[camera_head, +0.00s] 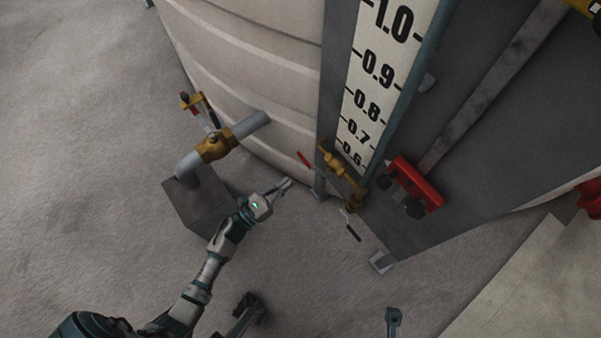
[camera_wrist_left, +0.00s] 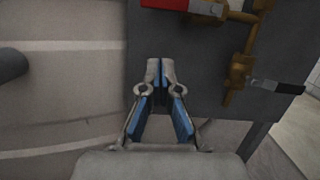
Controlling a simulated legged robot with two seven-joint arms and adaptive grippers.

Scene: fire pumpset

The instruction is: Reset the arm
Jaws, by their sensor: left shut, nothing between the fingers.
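My left arm reaches in from the lower left in the head view. Its gripper (camera_head: 284,185) is shut and empty, in front of the pale tank, between the grey pipe and the gauge panel. In the left wrist view the fingertips of the left gripper (camera_wrist_left: 161,68) meet with nothing between them, in front of the grey panel's left edge. Brass valve fittings (camera_wrist_left: 237,72) are to the right of the fingers, apart from them.
A brass valve (camera_head: 216,146) on a grey pipe joins the pale tank (camera_head: 262,75). More brass fittings (camera_head: 341,170) sit below the level scale (camera_head: 372,85). A red bracket (camera_head: 416,184) is right of them. Open grey floor (camera_head: 90,170) lies to the left.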

